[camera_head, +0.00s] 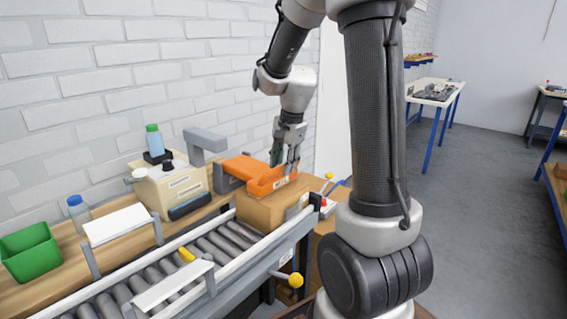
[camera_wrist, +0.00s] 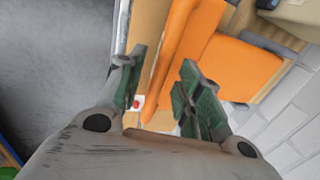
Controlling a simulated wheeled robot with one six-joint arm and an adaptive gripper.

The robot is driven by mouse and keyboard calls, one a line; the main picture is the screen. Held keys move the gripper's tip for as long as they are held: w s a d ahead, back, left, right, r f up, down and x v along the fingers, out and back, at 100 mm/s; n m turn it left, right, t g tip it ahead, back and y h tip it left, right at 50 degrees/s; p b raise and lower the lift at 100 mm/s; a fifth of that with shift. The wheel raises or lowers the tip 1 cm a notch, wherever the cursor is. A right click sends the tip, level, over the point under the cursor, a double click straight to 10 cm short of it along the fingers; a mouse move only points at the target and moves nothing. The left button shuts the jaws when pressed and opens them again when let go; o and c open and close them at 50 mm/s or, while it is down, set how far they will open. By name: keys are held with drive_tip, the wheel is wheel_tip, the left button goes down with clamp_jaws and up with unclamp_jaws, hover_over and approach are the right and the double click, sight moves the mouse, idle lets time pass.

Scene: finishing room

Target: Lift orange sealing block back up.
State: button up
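The orange sealing block (camera_head: 272,181) is at the far end of the roller conveyor, over a cardboard box (camera_head: 262,209). It appears to rest on the box top, though a small gap cannot be ruled out. My gripper (camera_head: 283,163) points down at the block's right part. In the wrist view the green-padded fingers (camera_wrist: 164,84) stand apart, with an orange strip of the block (camera_wrist: 178,48) running between or just beyond them. Cardboard shows beside the left finger. I see no clear contact with the block. The wider orange part (camera_wrist: 238,66) lies right of the fingers.
The roller conveyor (camera_head: 223,240) has side rails and a yellow knob (camera_head: 295,280). On the bench behind stand a beige control box (camera_head: 172,184), a grey bracket (camera_head: 204,141), bottles and a green bin (camera_head: 30,252). A brick wall is close behind. Open floor lies right.

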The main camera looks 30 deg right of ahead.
clamp_jaws()
